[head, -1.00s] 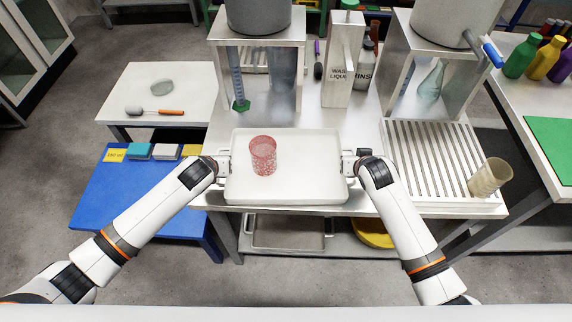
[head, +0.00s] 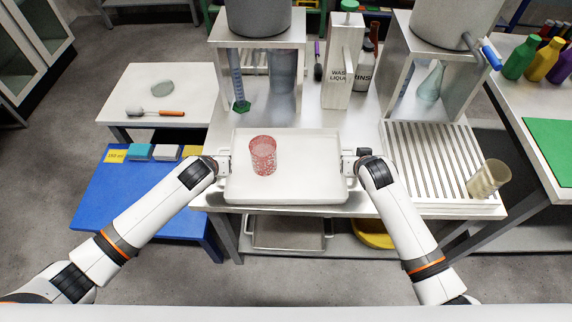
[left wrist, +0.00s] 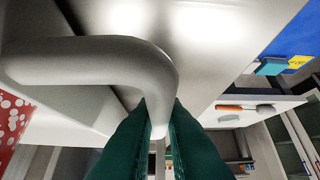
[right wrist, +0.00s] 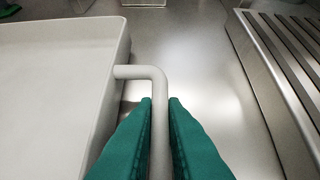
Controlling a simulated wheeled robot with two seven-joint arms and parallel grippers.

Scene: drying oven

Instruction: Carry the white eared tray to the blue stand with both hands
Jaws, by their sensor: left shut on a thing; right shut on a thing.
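The white eared tray (head: 310,187) is at the front edge of the steel table, with a red-and-white speckled cup (head: 263,156) standing in its left half. My left gripper (head: 222,166) is shut on the tray's left ear, whose bent bar (left wrist: 100,62) fills much of the left wrist view. My right gripper (head: 350,165) is shut on the right ear; the right wrist view shows its green fingers on either side of the bar (right wrist: 157,110). I cannot tell whether the tray touches the table. The blue stand (head: 120,195) is low at the left, partly behind my left arm.
A slatted rack (head: 430,160) with a beige cup (head: 490,178) is right of the tray. Metal stands and bottles are behind.

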